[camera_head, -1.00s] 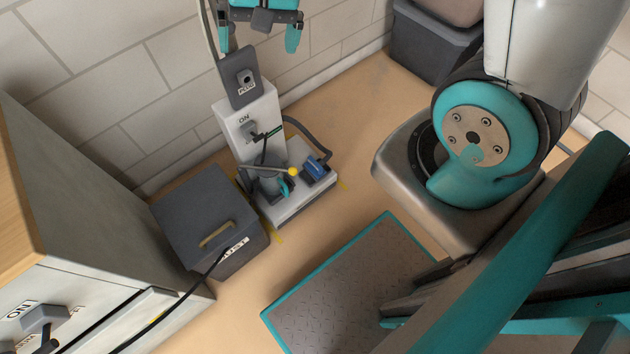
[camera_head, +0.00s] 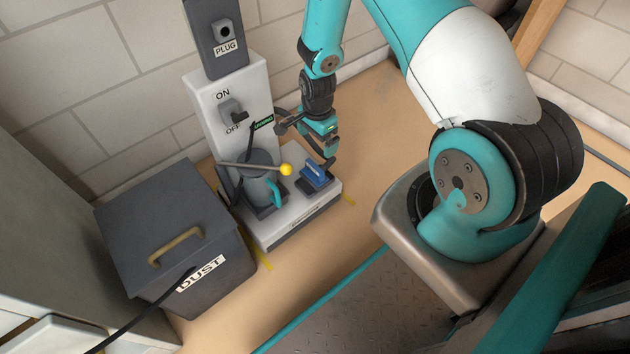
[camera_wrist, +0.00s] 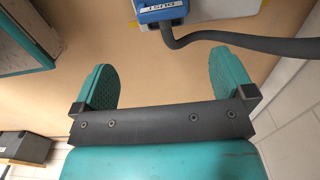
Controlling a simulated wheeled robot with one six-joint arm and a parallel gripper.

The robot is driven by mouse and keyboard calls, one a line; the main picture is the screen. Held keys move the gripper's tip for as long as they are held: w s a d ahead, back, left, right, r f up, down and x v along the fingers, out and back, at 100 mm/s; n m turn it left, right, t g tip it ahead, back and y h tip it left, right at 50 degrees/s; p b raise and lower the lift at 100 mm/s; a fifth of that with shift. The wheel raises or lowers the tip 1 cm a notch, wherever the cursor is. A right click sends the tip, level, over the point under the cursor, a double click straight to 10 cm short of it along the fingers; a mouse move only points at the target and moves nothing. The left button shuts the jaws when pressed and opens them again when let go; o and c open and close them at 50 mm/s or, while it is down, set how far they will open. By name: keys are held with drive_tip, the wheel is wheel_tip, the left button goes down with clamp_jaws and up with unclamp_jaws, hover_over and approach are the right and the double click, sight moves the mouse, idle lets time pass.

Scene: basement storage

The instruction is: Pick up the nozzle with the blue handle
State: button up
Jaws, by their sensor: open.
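The nozzle with the blue handle (camera_head: 316,178) rests on the right end of the white machine base. My gripper (camera_head: 328,152) is beside and just above the nozzle in the head view. In the wrist view my gripper (camera_wrist: 160,75) has its teal fingers wide apart with only floor between them. The nozzle lies beyond the fingertips, not between them.
The white machine (camera_head: 229,95) carries an ON/OFF switch and a plug panel. A grey canister with a teal handle (camera_head: 258,178) and a yellow-tipped lever (camera_head: 286,169) stands left of the nozzle. A dark DUST box (camera_head: 165,215) is further left. Floor to the right is clear.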

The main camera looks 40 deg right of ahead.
sight(315, 166)
wheel_tip(315, 166, down, 8)
drive_tip(key=b, duration=0.3)
drive_tip(key=shift+f+b, duration=0.25)
drive_tip(key=shift+b, duration=0.15)
drive_tip(key=f+b, duration=0.4)
drive_tip(key=f, duration=0.1)
drive_tip(key=shift+w+a+f, duration=0.1)
drive_tip(key=shift+w+a, duration=0.1)
drive_tip(key=shift+a, duration=0.05)
drive_tip(key=c, duration=0.9)
drive_tip(key=shift+c, duration=0.2)
wheel_tip(315, 166, up, 20)
drive_tip(key=p, duration=1)
